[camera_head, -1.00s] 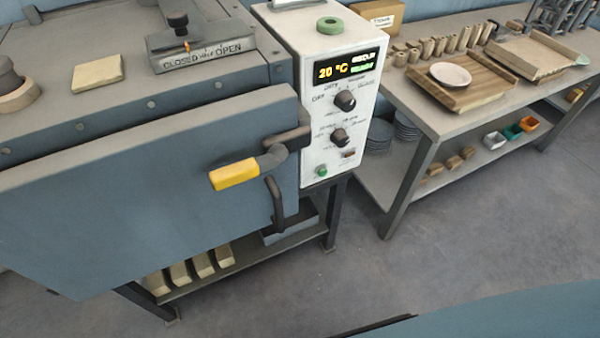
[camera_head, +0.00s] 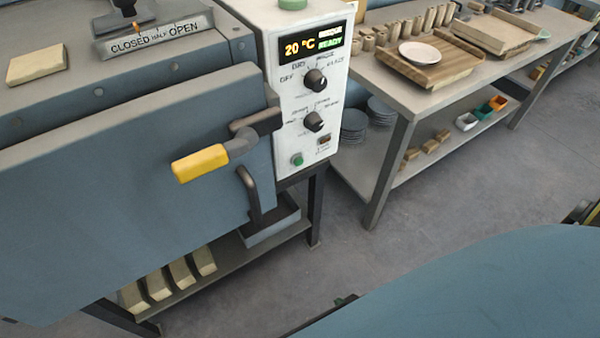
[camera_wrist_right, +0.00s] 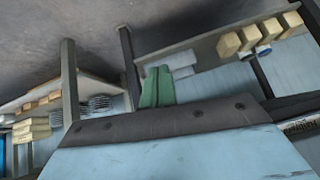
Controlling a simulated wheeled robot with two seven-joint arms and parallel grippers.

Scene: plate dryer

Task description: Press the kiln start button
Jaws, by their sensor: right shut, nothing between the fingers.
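The green start button (camera_head: 297,159) is low on the white kiln control panel (camera_head: 283,128), under two black knobs. The display (camera_head: 313,45) reads "20 °C" and "READY". The kiln door (camera_head: 130,180) is closed, with a yellow-gripped handle (camera_head: 200,163). Only a small green and dark tip of my right gripper (camera_head: 345,300) shows at the bottom of the head view, well below the panel and apart from it. In the right wrist view its green fingers (camera_wrist_right: 157,87) are together and empty. The button is not visible there. My left gripper is not in view.
A workbench (camera_head: 400,95) stands to the right, with a wooden tray (camera_head: 465,68) and clay cups on top and plates (camera_head: 354,120) on its lower shelf. The kiln stand's shelf holds several bricks (camera_head: 180,277). The floor between them is clear.

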